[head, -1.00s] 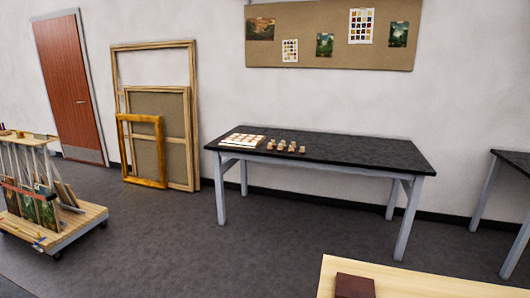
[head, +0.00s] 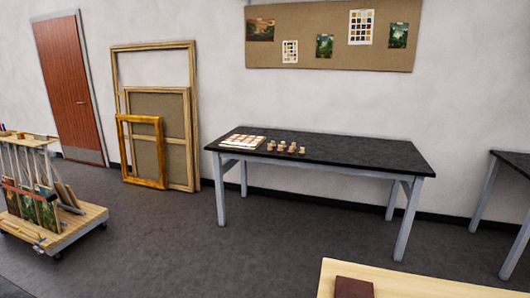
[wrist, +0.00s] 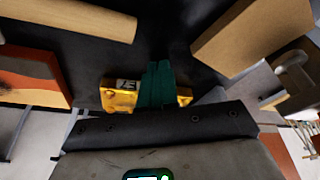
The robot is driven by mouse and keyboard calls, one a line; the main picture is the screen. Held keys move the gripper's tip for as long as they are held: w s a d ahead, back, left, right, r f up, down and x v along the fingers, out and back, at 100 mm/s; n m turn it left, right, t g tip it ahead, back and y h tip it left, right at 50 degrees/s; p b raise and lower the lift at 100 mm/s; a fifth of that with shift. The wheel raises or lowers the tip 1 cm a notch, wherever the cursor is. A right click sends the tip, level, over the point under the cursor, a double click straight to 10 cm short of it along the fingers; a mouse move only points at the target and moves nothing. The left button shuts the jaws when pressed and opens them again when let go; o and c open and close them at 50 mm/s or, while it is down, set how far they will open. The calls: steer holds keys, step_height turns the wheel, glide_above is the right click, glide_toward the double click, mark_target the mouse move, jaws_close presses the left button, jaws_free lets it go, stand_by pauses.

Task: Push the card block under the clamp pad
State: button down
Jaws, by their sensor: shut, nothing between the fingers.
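My gripper (wrist: 160,68) shows in the wrist view as two teal fingers, closed together with nothing visible between them. A yellow piece (wrist: 120,97) with a small dark-marked label shows on both sides of the fingers, partly hidden by them. I cannot tell whether the fingers touch it. A tan block or board (wrist: 240,35) lies at upper right of the wrist view, apart from the fingertips in the picture. I cannot make out for sure which thing is the card block or the clamp pad. The gripper does not show in the head view.
In the head view, a pale wooden tabletop (head: 450,283) with a dark red-brown block (head: 354,287) is at the bottom right. A black table (head: 350,150) holds a pale tray (head: 242,142) and several small blocks. A wooden cart (head: 75,226) stands at left. Grey floor lies between.

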steer(key=shift+s+a+p, duration=0.25)
steer(key=shift+s+a, duration=0.1)
steer(key=shift+a, duration=0.4)
steer(key=shift+s+a+p, duration=0.25)
steer(key=shift+s+a, duration=0.1)
steer(key=shift+a, duration=0.4)
steer(key=shift+w+d, duration=0.2)
steer(key=shift+d, duration=0.2)
steer(key=shift+r, duration=0.1)
step_height(320, 180, up, 9)
stand_by(0.8)
